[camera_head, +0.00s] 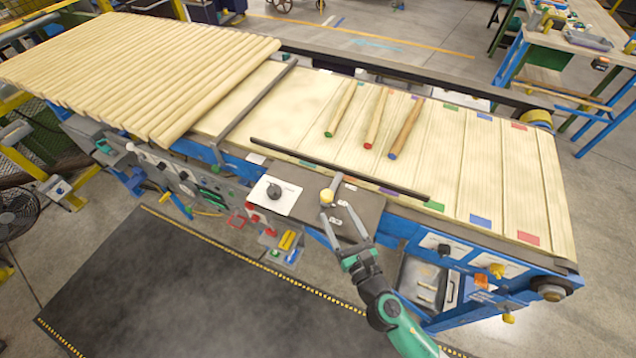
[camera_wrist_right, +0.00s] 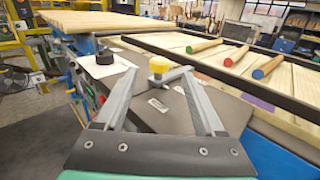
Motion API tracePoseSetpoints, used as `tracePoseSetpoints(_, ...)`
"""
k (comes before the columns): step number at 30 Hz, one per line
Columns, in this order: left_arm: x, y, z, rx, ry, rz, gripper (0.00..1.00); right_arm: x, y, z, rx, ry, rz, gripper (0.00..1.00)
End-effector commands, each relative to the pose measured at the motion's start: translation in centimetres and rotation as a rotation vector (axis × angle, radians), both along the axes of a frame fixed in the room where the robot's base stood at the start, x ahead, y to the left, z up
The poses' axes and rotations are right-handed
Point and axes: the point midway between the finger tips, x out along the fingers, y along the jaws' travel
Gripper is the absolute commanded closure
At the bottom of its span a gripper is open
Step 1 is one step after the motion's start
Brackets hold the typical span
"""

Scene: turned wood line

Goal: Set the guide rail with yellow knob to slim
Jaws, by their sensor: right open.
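The yellow knob (camera_head: 326,196) sits at the end of a short grey lever on a dark plate (camera_head: 362,205) at the belt's near side. The guide rail (camera_head: 310,160) is a long dark bar lying slantwise over the belt, behind the plate. My right gripper (camera_head: 336,209) is open and empty at the knob. In the right wrist view the knob (camera_wrist_right: 160,67) shows between and slightly beyond the fingertips; I cannot tell whether they touch it. Small white labels (camera_head: 335,221) on the plate are too small to read. My left gripper is out of view.
Three colour-tipped dowels (camera_head: 373,120) lie on the belt (camera_head: 455,160). Many plain dowels (camera_head: 130,65) fill the left end. A dark floor mat (camera_head: 190,290) lies in front.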

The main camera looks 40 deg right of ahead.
Motion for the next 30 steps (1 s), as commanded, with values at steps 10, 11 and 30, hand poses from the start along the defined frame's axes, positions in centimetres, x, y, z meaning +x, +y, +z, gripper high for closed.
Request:
tracePoseSetpoints(10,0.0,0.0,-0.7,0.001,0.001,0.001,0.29,6.7,-2.6,0.0,0.001,-0.005,-0.003,0.29)
tracePoseSetpoints(11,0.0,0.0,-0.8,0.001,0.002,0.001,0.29,7.3,-2.9,0.0,0.002,-0.004,-0.003,0.29)
tracePoseSetpoints(30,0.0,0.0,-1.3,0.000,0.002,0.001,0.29,10.3,-4.0,0.1,0.002,-0.002,-0.001,0.51)
